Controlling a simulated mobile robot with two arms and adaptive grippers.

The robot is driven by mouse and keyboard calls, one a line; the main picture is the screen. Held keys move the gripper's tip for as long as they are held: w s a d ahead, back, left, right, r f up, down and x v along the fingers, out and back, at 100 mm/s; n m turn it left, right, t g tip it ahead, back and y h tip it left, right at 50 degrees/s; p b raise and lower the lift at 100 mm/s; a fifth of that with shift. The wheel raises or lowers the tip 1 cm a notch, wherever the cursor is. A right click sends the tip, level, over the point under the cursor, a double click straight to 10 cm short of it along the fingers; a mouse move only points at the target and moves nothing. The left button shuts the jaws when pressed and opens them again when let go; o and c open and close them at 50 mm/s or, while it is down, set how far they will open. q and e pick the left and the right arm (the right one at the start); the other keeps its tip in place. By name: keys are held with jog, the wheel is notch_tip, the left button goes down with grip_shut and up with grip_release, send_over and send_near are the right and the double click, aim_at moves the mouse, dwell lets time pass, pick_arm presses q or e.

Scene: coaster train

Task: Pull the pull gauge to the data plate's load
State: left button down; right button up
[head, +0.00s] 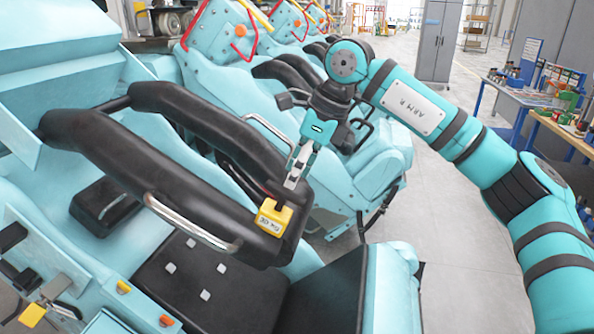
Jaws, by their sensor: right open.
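A small yellow block with dark writing (273,217), which looks like the pull gauge, sits at the near right end of the black padded restraint bar (170,165). Its writing is too small to read surely. My right gripper (293,181) is open, pointing down just above and right of the yellow block. I cannot tell whether its fingertips touch the block. I cannot make out the data plate for certain; a small yellow tag (33,315) shows at the lower left edge. My left gripper is not in view.
A curved metal handle (190,225) runs along the restraint. A black seat (215,275) lies below it. More turquoise train seats (225,60) stand behind. Workbenches (550,115) and a grey cabinet (438,40) stand at the right and back. The grey floor (450,230) is clear.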

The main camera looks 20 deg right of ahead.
jog(key=v, duration=1.1)
jog(key=shift+s+d+r, duration=0.3)
